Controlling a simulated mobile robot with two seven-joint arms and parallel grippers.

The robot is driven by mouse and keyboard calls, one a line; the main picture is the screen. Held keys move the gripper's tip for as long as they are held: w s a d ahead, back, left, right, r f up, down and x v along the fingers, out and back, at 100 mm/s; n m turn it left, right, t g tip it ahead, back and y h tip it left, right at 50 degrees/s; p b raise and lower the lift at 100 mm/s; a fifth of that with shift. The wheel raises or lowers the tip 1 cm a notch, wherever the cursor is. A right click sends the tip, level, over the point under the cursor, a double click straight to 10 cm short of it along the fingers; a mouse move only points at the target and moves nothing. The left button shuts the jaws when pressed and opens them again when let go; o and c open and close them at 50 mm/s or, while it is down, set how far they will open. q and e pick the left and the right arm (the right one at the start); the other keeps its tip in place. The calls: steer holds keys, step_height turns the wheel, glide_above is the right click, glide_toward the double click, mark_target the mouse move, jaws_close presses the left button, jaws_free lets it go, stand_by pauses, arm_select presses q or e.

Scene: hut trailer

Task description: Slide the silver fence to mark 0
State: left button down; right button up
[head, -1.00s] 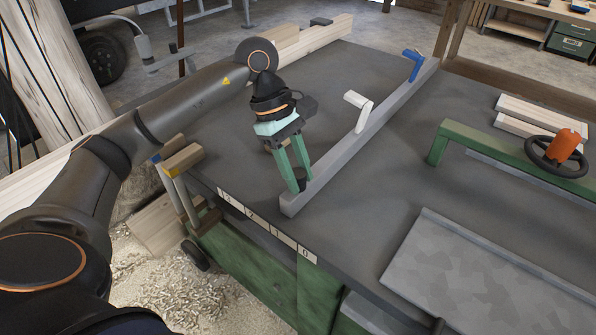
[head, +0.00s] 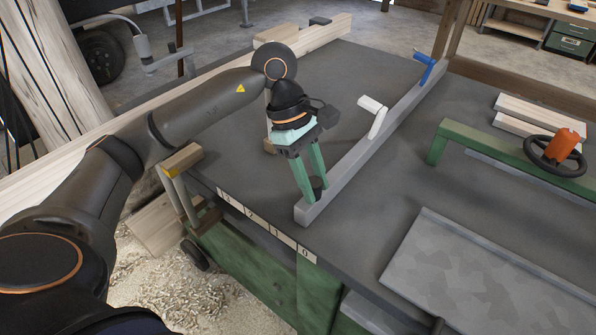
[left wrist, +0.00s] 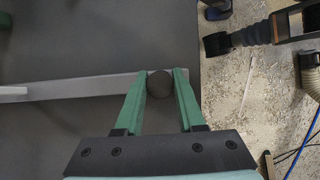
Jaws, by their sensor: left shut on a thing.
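The silver fence (head: 352,162) is a long grey bar lying across the dark table top, with a white lever (head: 376,117) and a blue lever (head: 425,68) on it. My left gripper (head: 312,191) is shut on a dark round knob (left wrist: 159,84) at the fence's near end. The fence also shows in the left wrist view (left wrist: 80,88). A white number strip (head: 262,225) runs along the table's front edge, with the 0 mark (head: 304,252) at its right end. The fence's near end stands close to the strip's right part, left of the 0 mark. My right gripper is not in view.
A green frame (head: 480,152) with a black handwheel (head: 556,155) and orange knob stands at the right. A grey metal plate (head: 480,275) lies at the front right. Wooden boards (head: 310,38) lie at the back left. The table between fence and green frame is clear.

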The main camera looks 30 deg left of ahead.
arm_select(q)
steer(key=d, duration=0.3)
steer(key=shift+s+d, duration=0.1)
steer(key=shift+d, duration=0.25)
steer(key=c, duration=0.5)
jaws_free()
steer(key=v, duration=0.6)
steer(key=p+v, duration=0.1)
steer(key=v, duration=0.5)
steer(key=shift+r, duration=0.3)
steer(key=shift+s, duration=0.1)
